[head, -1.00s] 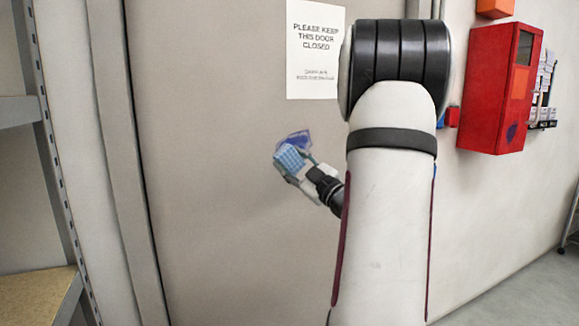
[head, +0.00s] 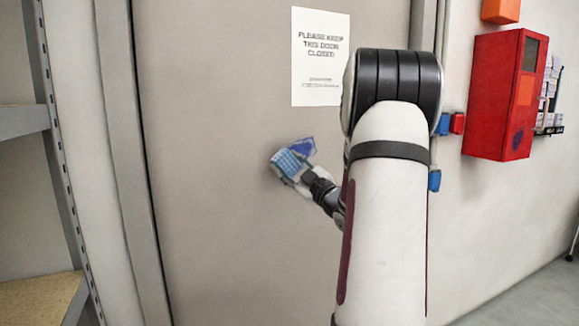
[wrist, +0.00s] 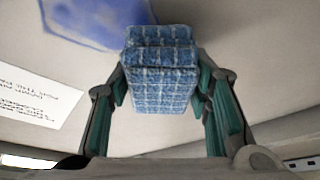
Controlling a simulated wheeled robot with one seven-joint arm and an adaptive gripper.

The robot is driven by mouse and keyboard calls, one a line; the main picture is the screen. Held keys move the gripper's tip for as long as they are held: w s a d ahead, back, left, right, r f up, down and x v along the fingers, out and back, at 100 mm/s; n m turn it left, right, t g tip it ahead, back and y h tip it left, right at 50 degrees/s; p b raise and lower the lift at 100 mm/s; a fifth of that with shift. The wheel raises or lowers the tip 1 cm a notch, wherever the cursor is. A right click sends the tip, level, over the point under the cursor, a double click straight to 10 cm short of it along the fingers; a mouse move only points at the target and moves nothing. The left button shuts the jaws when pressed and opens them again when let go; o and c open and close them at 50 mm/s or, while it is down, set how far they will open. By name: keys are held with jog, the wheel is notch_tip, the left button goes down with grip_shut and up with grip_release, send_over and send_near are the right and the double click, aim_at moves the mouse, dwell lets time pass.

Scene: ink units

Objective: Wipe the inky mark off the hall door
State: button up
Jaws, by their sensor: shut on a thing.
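A blue inky mark (head: 303,146) is on the beige hall door (head: 220,200), below the paper sign. It also shows in the wrist view (wrist: 90,22), at the top left. My gripper (head: 300,176) is shut on a folded blue checked cloth (head: 286,163). In the wrist view the cloth (wrist: 160,85) sits between the two fingers of my gripper (wrist: 162,90). The cloth is at the lower left of the mark in the head view and hides part of it. I cannot tell whether the cloth touches the door.
A paper sign (head: 320,57) hangs above the mark. Metal shelving (head: 25,122) stands at the left. My arm covers the door's right part.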

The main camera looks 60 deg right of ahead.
jog(key=shift+w+d, duration=0.45)
jog(key=shift+w, duration=0.3)
dwell(0.5)
jog(key=shift+s+d, duration=0.1)
